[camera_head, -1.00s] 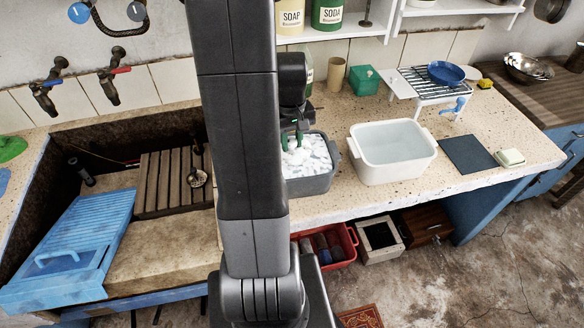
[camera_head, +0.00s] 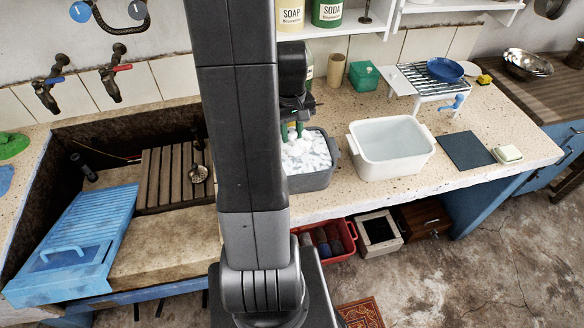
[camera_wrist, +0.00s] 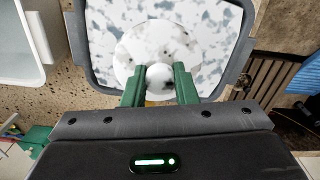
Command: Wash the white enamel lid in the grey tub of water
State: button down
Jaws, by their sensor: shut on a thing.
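The white enamel lid (camera_wrist: 152,42) shows in the wrist view as a pale disc with a round knob (camera_wrist: 160,78). My gripper (camera_wrist: 160,84) has its green fingers shut on this knob. The lid is over or in the grey tub (camera_wrist: 243,62), among white suds on the water; how deep it sits I cannot tell. In the head view my gripper (camera_head: 292,130) points down into the back of the grey tub (camera_head: 312,183), and the lid cannot be told apart from the foam.
A white basin (camera_head: 392,168) stands just right of the grey tub. Further right are a dark mat (camera_head: 466,151), a small soap-like block (camera_head: 508,154) and a rack with a blue bowl (camera_head: 445,70). The stone trough (camera_head: 160,245) with its wooden slats lies left.

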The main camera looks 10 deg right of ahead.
aim_at(292, 133)
notch_tip(292, 133, up, 4)
jog(key=p, duration=0.3)
jog(key=shift+r, duration=0.1)
dwell(0.6)
